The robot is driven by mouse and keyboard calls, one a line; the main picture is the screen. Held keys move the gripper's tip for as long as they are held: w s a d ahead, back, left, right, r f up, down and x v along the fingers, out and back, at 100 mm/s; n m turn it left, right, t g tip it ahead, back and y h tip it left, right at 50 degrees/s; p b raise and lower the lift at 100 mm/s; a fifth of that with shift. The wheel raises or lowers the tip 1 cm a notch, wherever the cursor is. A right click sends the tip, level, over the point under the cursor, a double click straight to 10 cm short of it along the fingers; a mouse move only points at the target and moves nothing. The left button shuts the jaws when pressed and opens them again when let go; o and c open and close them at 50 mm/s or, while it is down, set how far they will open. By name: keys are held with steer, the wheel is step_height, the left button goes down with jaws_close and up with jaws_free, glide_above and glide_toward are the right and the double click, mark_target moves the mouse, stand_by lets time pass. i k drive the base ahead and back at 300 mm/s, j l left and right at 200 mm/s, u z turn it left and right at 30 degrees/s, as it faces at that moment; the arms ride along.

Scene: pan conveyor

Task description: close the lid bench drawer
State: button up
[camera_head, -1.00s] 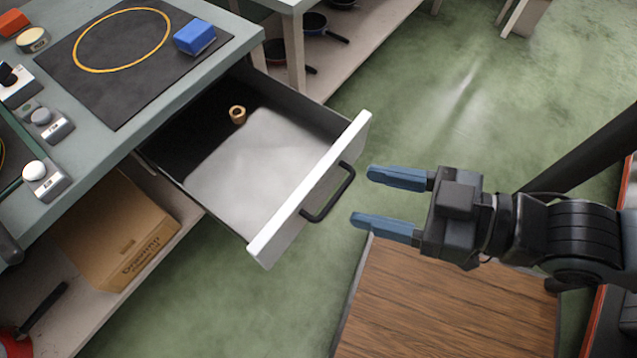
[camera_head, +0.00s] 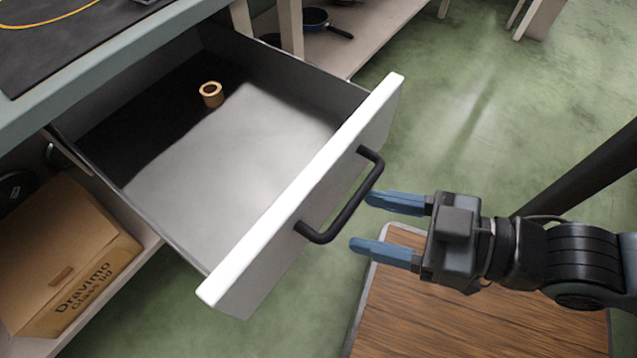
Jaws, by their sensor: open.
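The lid bench drawer (camera_head: 225,180) is pulled far out from under the bench top. Its white-edged front panel (camera_head: 310,185) faces right and carries a black bar handle (camera_head: 346,212). A small brass-coloured ring or nut (camera_head: 211,94) lies on the drawer floor, towards the back. My gripper (camera_head: 377,224) is open and empty, with its two blue fingers pointing left at the handle. The fingertips appear close to the handle; I cannot tell whether they touch it.
The bench top (camera_head: 130,50) with a dark mat (camera_head: 60,50) is at upper left. A cardboard box (camera_head: 65,260) sits on the lower shelf below the drawer. Pans (camera_head: 326,22) lie on a shelf behind. A wooden-topped surface (camera_head: 480,325) is below my gripper. Green floor is clear at upper right.

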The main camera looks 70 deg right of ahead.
mark_target(238, 188)
steer(key=l, duration=0.4)
steer(key=k+l+u, duration=0.1)
steer(key=l, duration=0.25)
steer(key=k+l, duration=0.15)
steer(key=l, duration=0.25)
steer(key=l+u, duration=0.1)
steer(key=l, duration=0.25)
steer(key=k+l, duration=0.15)
steer(key=l, duration=0.45)
